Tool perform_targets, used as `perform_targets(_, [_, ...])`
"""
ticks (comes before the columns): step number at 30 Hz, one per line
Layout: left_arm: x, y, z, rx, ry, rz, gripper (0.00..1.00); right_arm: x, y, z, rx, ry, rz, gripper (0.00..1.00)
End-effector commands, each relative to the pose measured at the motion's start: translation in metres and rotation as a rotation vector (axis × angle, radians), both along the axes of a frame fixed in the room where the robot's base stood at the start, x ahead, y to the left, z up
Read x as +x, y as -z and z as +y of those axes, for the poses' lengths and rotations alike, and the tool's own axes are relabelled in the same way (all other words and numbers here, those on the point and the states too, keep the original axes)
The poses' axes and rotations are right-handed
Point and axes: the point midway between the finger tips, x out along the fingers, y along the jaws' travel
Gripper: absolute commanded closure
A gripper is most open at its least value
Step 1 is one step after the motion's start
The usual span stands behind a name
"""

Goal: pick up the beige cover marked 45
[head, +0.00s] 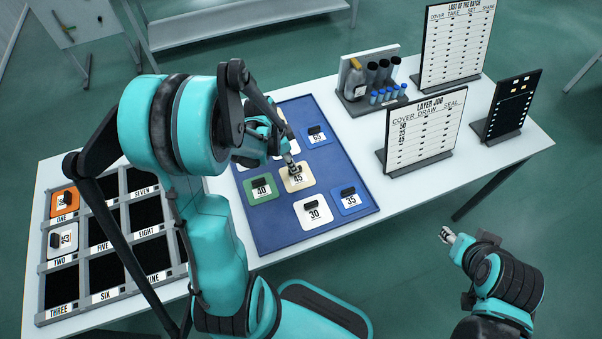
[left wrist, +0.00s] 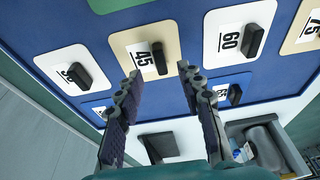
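The beige cover marked 45 (head: 297,184) lies on the blue board, with its black handle and white label facing up. It also shows in the left wrist view (left wrist: 132,40). My left gripper (head: 293,168) is over this cover. In the left wrist view its two fingers (left wrist: 159,72) are spread and empty, with the black handle in the gap just beyond the fingertips. It does not touch the handle as far as I can see. My right gripper (head: 447,236) hangs off the table's front edge, away from the covers; its fingers are too small to read.
Around it on the blue board (head: 270,236) lie a green cover 40 (head: 262,190), white 30 (head: 313,213), blue 35 (head: 349,198) and blue 65 (head: 316,136). A compartment tray (head: 86,273) stands left. Signs (head: 424,130) and a bottle rack (head: 372,104) stand behind.

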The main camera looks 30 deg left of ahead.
Motion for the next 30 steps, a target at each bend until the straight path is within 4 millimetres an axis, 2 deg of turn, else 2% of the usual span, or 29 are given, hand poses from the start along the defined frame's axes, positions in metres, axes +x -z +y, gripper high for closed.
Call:
perform_targets(9, [0.01,0.044,-0.007,0.001,0.0,-0.001,0.62,0.0,0.023,0.0,0.0,0.0,0.0,0.6])
perform_targets(16, [0.01,0.045,-0.008,0.001,-0.001,0.0,0.62,0.0,0.021,0.0,0.0,0.0,0.0,0.6])
perform_targets(17, [0.01,0.044,-0.008,0.001,-0.001,0.0,0.67,0.0,0.021,0.0,0.0,0.0,0.0,0.6])
perform_targets(18, [0.01,0.044,-0.008,0.001,-0.001,0.0,0.78,0.0,0.021,0.0,0.0,0.0,0.0,0.6])
perform_targets(21, [0.01,0.044,-0.008,0.001,-0.001,0.0,1.0,0.0,0.021,0.0,0.0,0.0,0.0,0.6])
perform_targets(30, [0.01,0.044,-0.008,0.001,-0.001,0.0,1.0,0.0,0.021,0.0,0.0,0.0,0.0,0.6])
